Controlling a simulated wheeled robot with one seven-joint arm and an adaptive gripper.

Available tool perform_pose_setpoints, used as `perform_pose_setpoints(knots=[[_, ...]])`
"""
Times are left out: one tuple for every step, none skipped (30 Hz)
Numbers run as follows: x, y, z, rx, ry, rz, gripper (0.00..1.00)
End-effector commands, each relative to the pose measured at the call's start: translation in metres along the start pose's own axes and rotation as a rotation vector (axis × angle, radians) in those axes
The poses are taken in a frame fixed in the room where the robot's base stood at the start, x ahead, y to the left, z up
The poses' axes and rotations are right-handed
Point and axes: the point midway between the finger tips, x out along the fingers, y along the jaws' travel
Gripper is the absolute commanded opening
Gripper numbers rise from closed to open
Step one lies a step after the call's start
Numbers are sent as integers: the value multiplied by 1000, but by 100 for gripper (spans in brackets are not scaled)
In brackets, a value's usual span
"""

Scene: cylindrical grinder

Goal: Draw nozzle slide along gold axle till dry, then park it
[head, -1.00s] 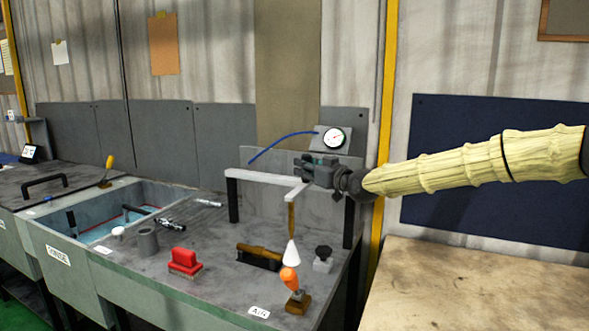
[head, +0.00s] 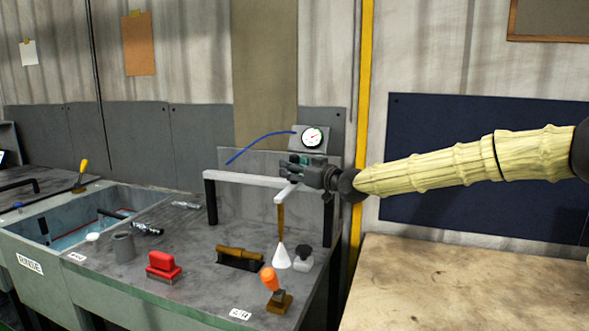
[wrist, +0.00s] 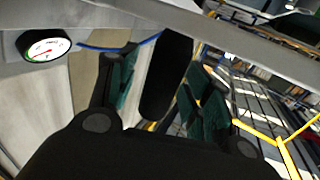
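The nozzle slide has a white arm (head: 287,191) at the right part of the white rail. A brown stem (head: 281,219) hangs from it, with a white cone (head: 279,258) below. The gold axle (head: 239,252) lies in a dark cradle on the bench, left of the cone. My gripper (head: 284,168) is at the rail's right part, above the slide. In the wrist view its fingers (wrist: 158,97) stand apart on either side of a dark upright bar (wrist: 167,75). A gap shows at the left finger; contact at the right finger is unclear.
A gauge (head: 312,138) with a blue hose (head: 255,143) stands behind the rail. An orange-handled lever (head: 270,279), a black-knobbed block (head: 303,257) and a red block (head: 163,266) are on the bench (head: 198,247). A sink (head: 72,222) is at left, a bare tabletop (head: 450,285) at right.

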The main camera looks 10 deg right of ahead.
Motion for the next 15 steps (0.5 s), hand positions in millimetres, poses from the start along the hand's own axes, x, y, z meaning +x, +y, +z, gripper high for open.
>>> perform_pose_setpoints(knots=[[0, 0, 0, 0, 0, 0, 50], [0, 0, 0, 0, 0, 0, 50], [0, 0, 0, 0, 0, 0, 50], [0, 0, 0, 0, 0, -1, 50], [0, 0, 0, 0, 0, -1, 50], [-1, 0, 0, 0, 0, 0, 50], [-2, 0, 0, 0, 0, 0, 50], [-4, 0, 0, 0, 0, 0, 50], [-7, 0, -1, 0, 1, 0, 50], [-9, 0, -1, 0, 1, 0, 50], [-12, 0, -1, 0, 1, 0, 50], [-18, 0, -1, 0, 1, -1, 50], [-22, 0, -1, 1, 1, -1, 50], [-26, 0, -1, 1, 2, 0, 50], [-33, 0, -1, 2, 2, 0, 50]])
